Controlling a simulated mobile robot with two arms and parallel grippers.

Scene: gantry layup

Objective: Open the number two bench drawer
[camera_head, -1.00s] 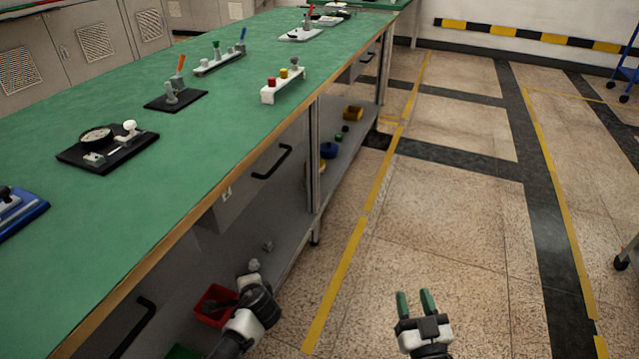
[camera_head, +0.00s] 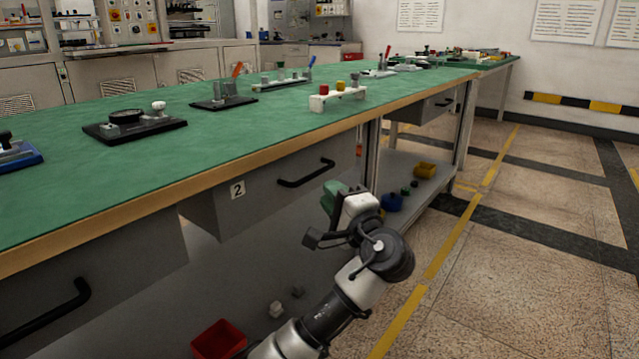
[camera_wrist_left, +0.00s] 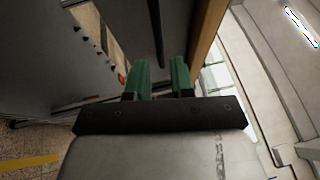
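The number two bench drawer (camera_head: 270,206) is a grey front under the green bench top, with a white label (camera_head: 238,189) reading 2. It looks closed. Its black bar handle (camera_head: 305,174) runs along the upper right of the front. My left gripper (camera_head: 331,196) is just in front of the drawer, right of and slightly below the handle, apart from it. In the left wrist view its two green fingers (camera_wrist_left: 161,70) stand apart with nothing between them. A dark bar, seemingly the handle (camera_wrist_left: 156,30), lies ahead of them. My right gripper is out of view.
The bench top (camera_head: 230,135) carries several fixtures and has a wooden edge. Another drawer handle (camera_head: 45,312) is at lower left. A red bin (camera_head: 218,340) stands below. Floor at right is clear.

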